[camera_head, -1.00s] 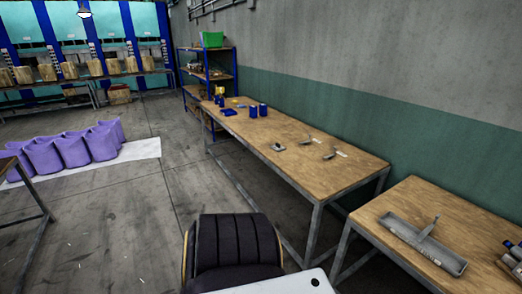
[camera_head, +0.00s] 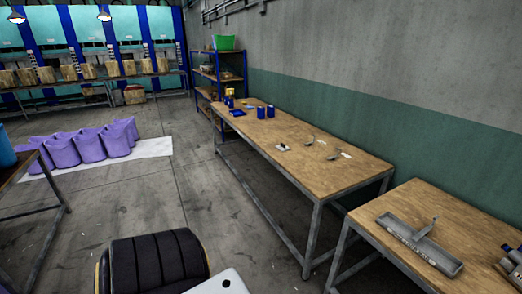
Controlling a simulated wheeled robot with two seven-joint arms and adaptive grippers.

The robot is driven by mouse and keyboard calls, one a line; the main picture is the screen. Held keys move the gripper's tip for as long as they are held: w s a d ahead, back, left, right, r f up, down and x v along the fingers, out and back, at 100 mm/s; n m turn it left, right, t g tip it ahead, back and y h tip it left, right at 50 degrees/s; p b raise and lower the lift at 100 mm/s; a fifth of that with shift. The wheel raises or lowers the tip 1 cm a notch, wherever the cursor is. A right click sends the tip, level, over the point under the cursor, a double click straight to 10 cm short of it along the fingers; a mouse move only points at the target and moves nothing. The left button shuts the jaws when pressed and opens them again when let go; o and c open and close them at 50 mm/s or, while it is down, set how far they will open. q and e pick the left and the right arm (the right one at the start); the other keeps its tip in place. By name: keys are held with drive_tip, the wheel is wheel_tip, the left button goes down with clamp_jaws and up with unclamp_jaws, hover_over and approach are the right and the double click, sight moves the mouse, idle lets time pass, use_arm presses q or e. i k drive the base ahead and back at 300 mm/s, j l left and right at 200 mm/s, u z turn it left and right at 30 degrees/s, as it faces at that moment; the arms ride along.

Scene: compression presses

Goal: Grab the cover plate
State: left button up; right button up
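A grey tray-like piece with raised edges and an upright handle (camera_head: 418,243) lies on the near wooden table at the lower right. Smaller grey metal parts lie on the longer table behind it: a small block (camera_head: 283,147) and thin pieces (camera_head: 309,140) by a white label. I cannot tell for sure which of these is the cover plate. Neither of my grippers shows in this view.
The near table (camera_head: 456,214) and long table (camera_head: 345,176) stand along the wall, with a gap between them. Blue containers (camera_head: 266,111) stand farther back. Floor between is open.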

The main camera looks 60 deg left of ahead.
sight(283, 148)
drive_tip(key=l+u, duration=0.2)
drive_tip(key=u, duration=0.2)
drive_tip(key=l+u, duration=0.2)
drive_tip(key=u, duration=0.2)
